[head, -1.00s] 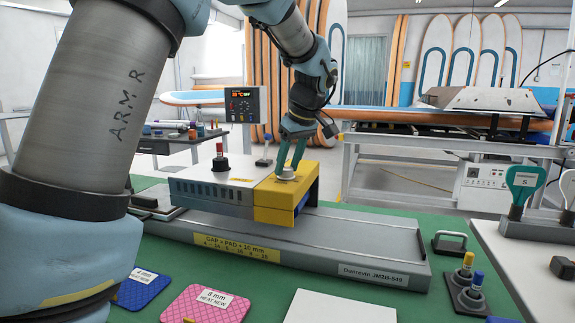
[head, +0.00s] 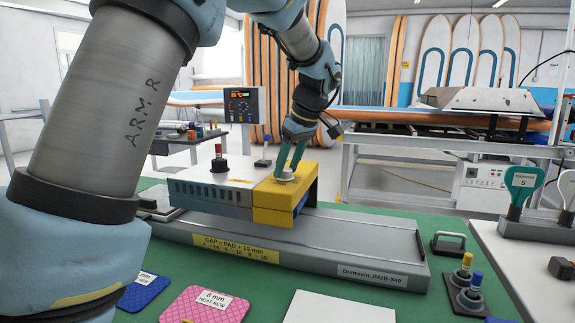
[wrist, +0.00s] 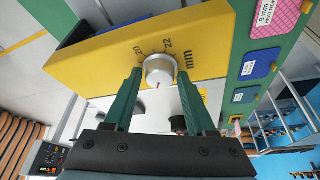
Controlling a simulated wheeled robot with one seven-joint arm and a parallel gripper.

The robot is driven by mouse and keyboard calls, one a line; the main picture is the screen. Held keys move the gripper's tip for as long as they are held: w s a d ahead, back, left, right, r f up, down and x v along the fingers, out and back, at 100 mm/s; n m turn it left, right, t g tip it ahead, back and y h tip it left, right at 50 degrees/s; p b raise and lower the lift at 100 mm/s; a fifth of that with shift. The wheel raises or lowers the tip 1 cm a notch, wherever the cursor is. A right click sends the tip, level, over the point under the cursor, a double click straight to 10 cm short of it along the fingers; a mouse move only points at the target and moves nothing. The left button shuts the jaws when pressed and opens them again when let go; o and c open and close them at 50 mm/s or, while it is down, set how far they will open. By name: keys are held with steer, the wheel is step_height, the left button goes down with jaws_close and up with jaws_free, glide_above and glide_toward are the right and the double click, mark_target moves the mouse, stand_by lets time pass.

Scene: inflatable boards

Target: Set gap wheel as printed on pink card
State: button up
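The gap wheel (wrist: 159,70) is a small silver knob on the yellow end (head: 290,196) of the machine. The numbers 20 and 22 and "mm" show beside it, and its rim carries a small red mark on the side toward my gripper. My gripper (wrist: 159,74) has its green fingers on either side of the wheel, with narrow gaps visible, so it looks open. It also stands over the wheel in the head view (head: 291,170). The pink card (head: 206,305) lies on the green table and reads "8 mm HEAT NEW".
A yellow label (head: 236,249) on the machine's base (head: 370,245) reads "GAP = PAD + 10 mm". A blue card (head: 143,291) lies left of the pink one, and a white plate (head: 340,308) lies right.

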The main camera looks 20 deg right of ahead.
steer(key=shift+o, duration=1.4)
steer(key=shift+r, duration=0.1)
steer(key=v, duration=1)
steer(key=shift+s+r+b, duration=0.25)
steer(key=shift+r+b, duration=0.1)
steer(key=shift+b, duration=0.05)
steer(key=shift+d, duration=0.1)
